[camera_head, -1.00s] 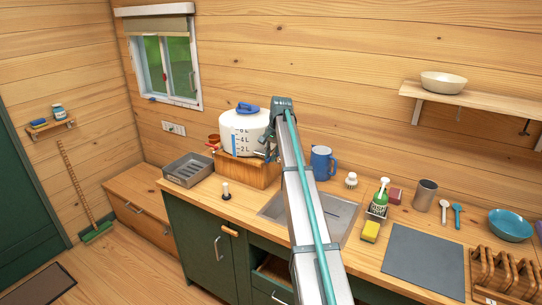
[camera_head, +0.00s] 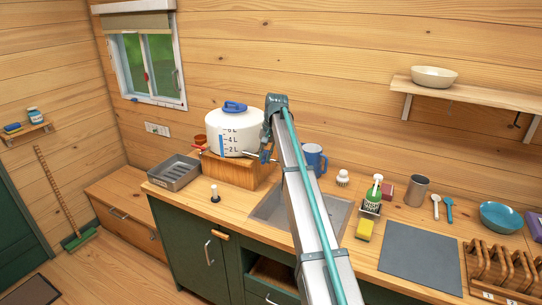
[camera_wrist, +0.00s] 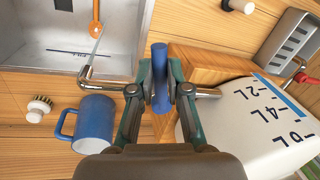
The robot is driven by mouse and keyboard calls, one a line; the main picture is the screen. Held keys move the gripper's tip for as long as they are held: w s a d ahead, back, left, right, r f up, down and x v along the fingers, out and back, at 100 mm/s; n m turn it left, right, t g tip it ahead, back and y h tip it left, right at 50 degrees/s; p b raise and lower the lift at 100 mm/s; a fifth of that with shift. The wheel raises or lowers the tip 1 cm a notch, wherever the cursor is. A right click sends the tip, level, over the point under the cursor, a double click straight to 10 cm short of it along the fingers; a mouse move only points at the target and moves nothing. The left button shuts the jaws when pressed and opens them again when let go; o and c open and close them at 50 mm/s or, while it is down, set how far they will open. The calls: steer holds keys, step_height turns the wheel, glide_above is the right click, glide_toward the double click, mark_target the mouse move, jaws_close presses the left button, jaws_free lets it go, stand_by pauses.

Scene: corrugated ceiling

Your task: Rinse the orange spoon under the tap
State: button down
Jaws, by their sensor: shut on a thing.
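The orange spoon (camera_wrist: 95,29) shows in the wrist view inside the grey sink (camera_wrist: 50,42); my arm hides that part in the head view. The metal tap spout (camera_wrist: 103,82) reaches over the sink's near edge. A thin pale streak runs from the spout's end toward the spoon; it looks like water. My gripper (camera_wrist: 161,78) is shut on the tap's blue handle (camera_wrist: 160,92), beside the white water tank (camera_wrist: 245,115). In the head view my gripper (camera_head: 267,151) is at the right side of the tank (camera_head: 222,138).
A blue mug (camera_wrist: 95,125) stands close to the spout, with a round brush (camera_wrist: 39,108) beyond it. A green soap bottle (camera_head: 373,193) and a yellow sponge (camera_head: 364,229) stand right of the sink. A metal tray (camera_head: 172,172) lies left of the tank.

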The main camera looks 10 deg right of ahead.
steer(key=c, duration=1.1)
jaws_free()
steer(key=shift+c, duration=0.2)
steer(key=shift+r, duration=0.15)
step_height(320, 180, up, 12)
steer(key=d, duration=0.2)
steer(key=shift+s+f, duration=0.2)
steer(key=shift+s, duration=0.25)
